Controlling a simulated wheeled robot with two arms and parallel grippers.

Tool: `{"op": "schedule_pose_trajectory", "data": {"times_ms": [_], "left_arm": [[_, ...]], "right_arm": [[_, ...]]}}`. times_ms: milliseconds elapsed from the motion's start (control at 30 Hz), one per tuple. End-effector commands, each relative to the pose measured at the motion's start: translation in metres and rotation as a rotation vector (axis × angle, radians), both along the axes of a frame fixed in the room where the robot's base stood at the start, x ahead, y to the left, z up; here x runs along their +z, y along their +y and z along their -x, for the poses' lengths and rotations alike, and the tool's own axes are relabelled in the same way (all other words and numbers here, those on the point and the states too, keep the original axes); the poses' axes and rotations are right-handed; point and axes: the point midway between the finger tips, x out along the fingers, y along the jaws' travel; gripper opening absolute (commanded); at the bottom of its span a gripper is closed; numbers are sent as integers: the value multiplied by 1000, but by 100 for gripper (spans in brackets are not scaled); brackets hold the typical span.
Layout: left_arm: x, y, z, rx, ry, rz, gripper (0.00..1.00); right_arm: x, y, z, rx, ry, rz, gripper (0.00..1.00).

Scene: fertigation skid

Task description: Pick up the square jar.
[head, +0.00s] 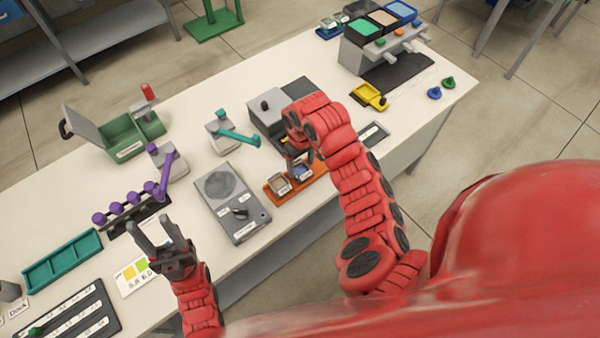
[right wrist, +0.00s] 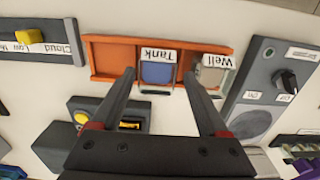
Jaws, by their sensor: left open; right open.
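An orange tray (head: 312,183) lies on the bench, and the right wrist view shows it too (right wrist: 106,60). A squarish clear jar with blue contents (right wrist: 157,73) sits in it at the "Tank" label. A squarish clear jar with beige contents (right wrist: 213,76) sits at the "Well" label; both also show in the head view, beige (head: 279,184) and blue (head: 303,172). My right gripper (head: 298,158) is open above the tray, its fingertips (right wrist: 159,75) on either side of the blue jar in the picture. Contact is unclear. My left gripper (head: 150,221) is open and empty.
A grey panel with a knob (head: 232,203) is left of the tray. A grey box (head: 268,110) stands behind it. A purple-knobbed manifold (head: 130,212) is near my left gripper. A yellow part (head: 370,96) lies to the right. Clear bench lies between the pieces.

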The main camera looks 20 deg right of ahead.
Motion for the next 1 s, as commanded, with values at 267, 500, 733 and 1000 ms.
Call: {"op": "schedule_pose_trajectory", "data": {"times_ms": [267, 500, 733, 1000], "left_arm": [[15, 0, 0, 0, 0, 0, 50], [24, 0, 0, 0, 0, 0, 50], [25, 0, 0, 0, 0, 0, 50], [25, 0, 0, 0, 0, 0, 50]], "right_arm": [[-17, 1, -4, 0, 3, -1, 78], [-43, 0, -7, -1, 2, -2, 78], [-52, 0, -8, 1, -5, -1, 78], [-52, 0, -8, 1, -4, 0, 58]]}}
